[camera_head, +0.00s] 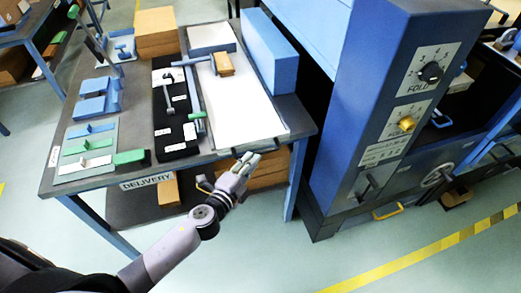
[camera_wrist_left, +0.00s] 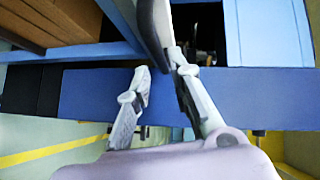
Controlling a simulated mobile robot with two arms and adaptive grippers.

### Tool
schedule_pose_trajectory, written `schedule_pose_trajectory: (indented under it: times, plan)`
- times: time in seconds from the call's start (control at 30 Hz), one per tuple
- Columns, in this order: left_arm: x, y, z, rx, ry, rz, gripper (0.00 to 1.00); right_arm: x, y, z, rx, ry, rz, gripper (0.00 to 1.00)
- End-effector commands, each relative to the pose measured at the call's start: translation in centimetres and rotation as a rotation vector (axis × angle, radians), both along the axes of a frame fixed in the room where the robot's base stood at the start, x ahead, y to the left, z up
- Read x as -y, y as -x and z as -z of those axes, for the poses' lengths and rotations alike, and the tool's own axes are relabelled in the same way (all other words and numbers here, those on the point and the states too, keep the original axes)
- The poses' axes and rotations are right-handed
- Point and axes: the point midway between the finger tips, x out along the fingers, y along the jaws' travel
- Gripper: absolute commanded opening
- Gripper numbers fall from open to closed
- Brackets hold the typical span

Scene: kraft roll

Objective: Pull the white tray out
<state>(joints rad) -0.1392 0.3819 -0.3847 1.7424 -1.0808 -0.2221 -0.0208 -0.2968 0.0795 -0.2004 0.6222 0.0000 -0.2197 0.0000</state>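The white tray (camera_head: 247,112) lies on the dark table, long side running away from me, with a dark handle at its near edge. A wooden block and a green-handled grey tool rest at its left side. My left gripper (camera_head: 250,158) is just in front of the near edge, close to the handle, fingers pointing up and right. In the left wrist view the left gripper (camera_wrist_left: 160,65) has its fingers apart. A pale curved edge reaches between or behind the fingertips; I cannot tell whether they touch it. My right gripper is not in view.
A blue box (camera_head: 268,52) stands right of the tray, and a tall blue machine (camera_head: 385,90) with knobs stands further right. A black tool tray (camera_head: 175,110) is at left. Boxes sit on the shelf below. The floor in front is clear.

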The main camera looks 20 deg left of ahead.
Motion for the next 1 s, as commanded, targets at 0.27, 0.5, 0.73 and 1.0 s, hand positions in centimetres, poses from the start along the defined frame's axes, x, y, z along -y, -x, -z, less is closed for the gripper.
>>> schedule_pose_trajectory:
  times: [0.27,0.5,0.73,1.0]
  plan:
    - [1.0,-4.6,0.7,0.001,0.000,0.001,0.20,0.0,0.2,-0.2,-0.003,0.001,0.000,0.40]
    - [1.2,-5.9,0.9,0.000,-0.001,0.001,0.20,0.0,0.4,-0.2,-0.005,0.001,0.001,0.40]
    - [1.2,-5.9,0.9,0.000,0.000,0.001,0.20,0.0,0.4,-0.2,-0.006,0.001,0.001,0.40]
    - [1.2,-5.9,0.9,0.000,0.000,0.001,0.02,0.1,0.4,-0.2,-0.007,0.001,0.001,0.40]
